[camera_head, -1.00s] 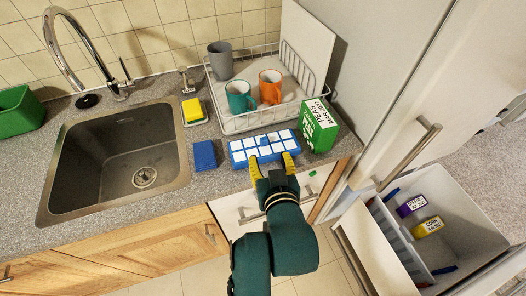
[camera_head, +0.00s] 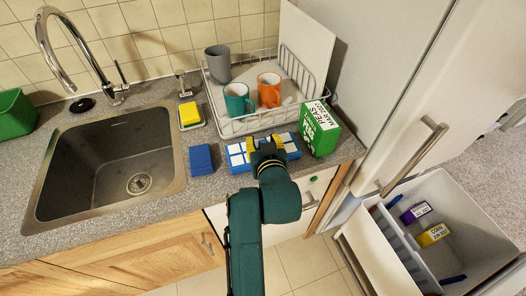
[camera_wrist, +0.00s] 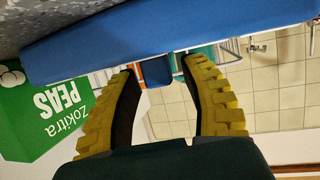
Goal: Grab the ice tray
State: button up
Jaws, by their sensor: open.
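The ice tray (camera_head: 237,157) is blue with white cells and lies on the counter's front part, between a blue sponge and a green peas box. My gripper (camera_head: 265,142) is open, with its yellow fingers over the tray's middle in the head view, hiding part of it. In the wrist view the tray's blue side (camera_wrist: 150,38) runs across the top, just beyond the two spread fingertips (camera_wrist: 160,65). A small blue piece shows between the fingers; I cannot tell what it belongs to. I cannot tell whether the fingers touch the tray.
The green peas box (camera_head: 319,130) stands close right of the tray. A dish rack (camera_head: 232,128) with mugs is behind it. The blue sponge (camera_head: 201,159) and sink (camera_head: 110,165) are left. An open freezer drawer (camera_head: 455,190) holding boxes is at the lower right.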

grip_shut()
jog(key=shift+r, duration=0.15)
